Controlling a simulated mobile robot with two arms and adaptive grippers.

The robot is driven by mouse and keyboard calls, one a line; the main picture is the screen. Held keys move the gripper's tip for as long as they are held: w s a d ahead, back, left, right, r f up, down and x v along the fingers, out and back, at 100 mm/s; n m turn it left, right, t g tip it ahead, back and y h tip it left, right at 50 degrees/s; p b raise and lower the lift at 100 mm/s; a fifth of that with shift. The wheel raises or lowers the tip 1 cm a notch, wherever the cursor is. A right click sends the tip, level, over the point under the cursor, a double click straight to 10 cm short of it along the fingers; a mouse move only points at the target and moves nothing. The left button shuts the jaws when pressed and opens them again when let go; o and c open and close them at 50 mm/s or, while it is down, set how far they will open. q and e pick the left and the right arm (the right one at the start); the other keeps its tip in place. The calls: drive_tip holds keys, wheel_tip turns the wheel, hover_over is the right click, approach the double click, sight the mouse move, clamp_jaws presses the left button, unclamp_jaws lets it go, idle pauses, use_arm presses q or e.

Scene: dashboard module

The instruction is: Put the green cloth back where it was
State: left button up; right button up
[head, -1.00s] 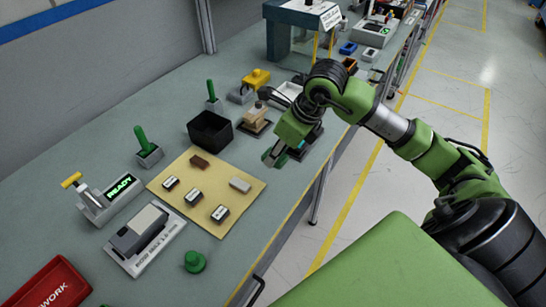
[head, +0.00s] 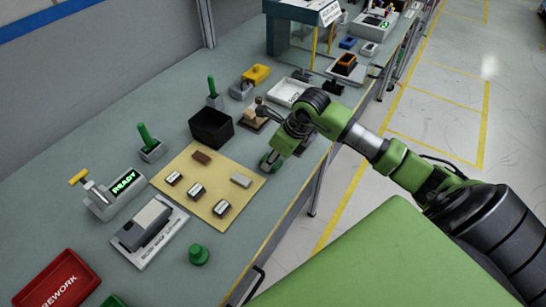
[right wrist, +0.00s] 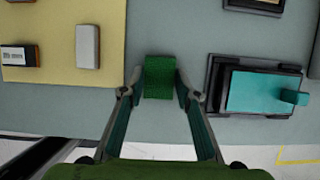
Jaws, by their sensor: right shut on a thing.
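The green cloth (right wrist: 160,77) is a small, folded-looking dark green piece in the right wrist view. My right gripper (right wrist: 161,88) is shut on it, with one finger at each side. In the head view my right gripper (head: 268,163) is low over the bench beside the right corner of the yellow mat (head: 222,172). I cannot tell whether the cloth touches the bench. My left gripper is not in view.
A black fixture with a teal block (right wrist: 262,92) lies right of the cloth in the wrist view. Small blocks lie on the mat. A black bin (head: 211,128) stands behind it. Grey bench shows between mat and fixture; the bench's front edge is close.

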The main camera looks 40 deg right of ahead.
drive_tip(key=o, duration=1)
drive_tip(key=shift+f, duration=0.1)
drive_tip(key=shift+r, duration=0.2)
drive_tip(key=shift+d+r, duration=0.1)
drive_tip(key=shift+r, duration=0.1)
drive_tip(key=b+v, duration=0.2)
drive_tip(key=v, duration=0.9)
drive_tip(key=shift+s+r, duration=0.2)
drive_tip(key=shift+r, duration=0.05)
